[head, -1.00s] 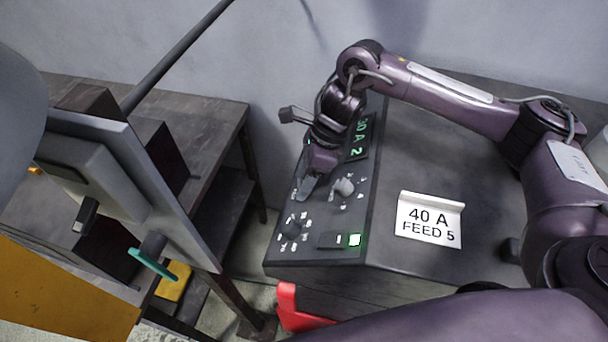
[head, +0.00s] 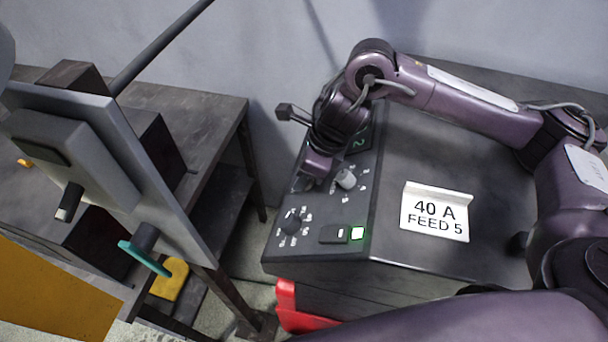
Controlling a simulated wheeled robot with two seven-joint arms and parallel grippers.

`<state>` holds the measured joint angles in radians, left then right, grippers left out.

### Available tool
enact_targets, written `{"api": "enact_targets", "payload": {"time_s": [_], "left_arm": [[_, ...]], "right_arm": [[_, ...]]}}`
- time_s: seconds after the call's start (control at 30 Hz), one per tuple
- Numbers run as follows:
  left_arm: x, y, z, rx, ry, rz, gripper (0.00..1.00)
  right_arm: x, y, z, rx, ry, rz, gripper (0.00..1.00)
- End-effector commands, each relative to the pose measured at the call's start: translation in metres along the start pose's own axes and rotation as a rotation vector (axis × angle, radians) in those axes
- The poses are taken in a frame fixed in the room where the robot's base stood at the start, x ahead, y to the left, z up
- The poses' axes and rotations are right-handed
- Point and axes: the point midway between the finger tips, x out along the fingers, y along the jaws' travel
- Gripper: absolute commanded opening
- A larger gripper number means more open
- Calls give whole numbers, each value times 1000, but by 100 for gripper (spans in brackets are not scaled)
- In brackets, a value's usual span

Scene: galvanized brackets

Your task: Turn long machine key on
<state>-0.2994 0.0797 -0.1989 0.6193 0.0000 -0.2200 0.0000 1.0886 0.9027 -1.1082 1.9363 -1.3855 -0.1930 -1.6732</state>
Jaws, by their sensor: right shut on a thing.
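My right gripper (head: 307,183) points down at the upper left of the dark control panel (head: 318,205). It is shut on a small part there that its own body hides, so I cannot tell its shape or position. A grey knob (head: 345,179) stands just right of the gripper, and a black dial (head: 292,222) sits below it. A teal flat handle, like a key (head: 144,258), sticks out from a grey cylinder on the upright metal plate at left. No gripper is near it. My left gripper is out of view.
A "40 A FEED 5" sign (head: 436,211) stands on the dark cabinet top. A dark table (head: 205,112) is at left, with a floor gap between. Something red (head: 290,305) is below.

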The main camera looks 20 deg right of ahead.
Motion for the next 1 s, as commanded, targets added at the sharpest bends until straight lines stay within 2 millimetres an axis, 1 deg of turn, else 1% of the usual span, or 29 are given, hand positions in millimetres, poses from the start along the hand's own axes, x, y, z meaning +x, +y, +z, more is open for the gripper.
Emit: {"api": "enact_targets", "payload": {"time_s": [0.07, 0.43, 0.47, 0.6, 0.87, 1.0], "left_arm": [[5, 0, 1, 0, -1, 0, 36], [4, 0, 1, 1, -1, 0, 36], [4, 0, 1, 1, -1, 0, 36], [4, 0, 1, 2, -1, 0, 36], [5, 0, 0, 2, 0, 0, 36], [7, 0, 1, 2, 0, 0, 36]], "right_arm": [[1, 1, 0, 19, -2, -35, 10], [-1, 1, 1, 36, -4, -57, 10], [-1, 1, 1, 36, -4, -57, 37], [-1, 1, 0, 35, -3, -56, 55], [-1, 1, 0, 34, -3, -55, 55], [-10, 1, 0, 32, -4, -57, 55]]}}
